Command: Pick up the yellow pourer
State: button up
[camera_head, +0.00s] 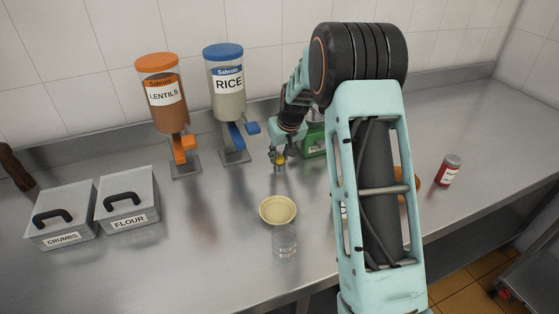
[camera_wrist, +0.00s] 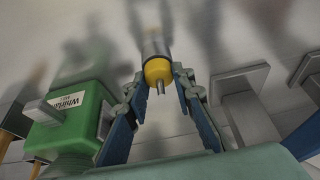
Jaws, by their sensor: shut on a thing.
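The yellow pourer (camera_wrist: 158,72) shows in the wrist view as a yellow end with a small spout on a grey metal body. In the head view it is a small yellow and grey piece (camera_head: 280,161), partly hidden by my gripper. My gripper (camera_wrist: 160,78) is shut on the pourer, with one finger on each side of it. In the head view my gripper (camera_head: 279,156) is above the steel counter, left of the green device. I cannot tell whether the pourer touches the counter.
A green device (camera_head: 313,142) stands close to the right of my gripper. Lentils (camera_head: 165,105) and rice (camera_head: 228,90) dispensers stand at the back left. A cream bowl (camera_head: 278,210) and a clear glass (camera_head: 285,242) are in front. Crumbs (camera_head: 62,218) and flour (camera_head: 127,200) bins are left.

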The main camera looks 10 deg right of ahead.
aim_at(280, 152)
jog(key=shift+r, duration=0.55)
notch_tip(280, 152, up, 2)
jog(key=shift+r, duration=0.15)
jog(key=s+d+r+b, duration=0.3)
jog(key=s+r, duration=0.6)
jog(key=s, duration=0.4)
jog(key=shift+s+d+r, duration=0.25)
jog(key=shift+d+r, duration=0.05)
jog(key=shift+d, duration=0.2)
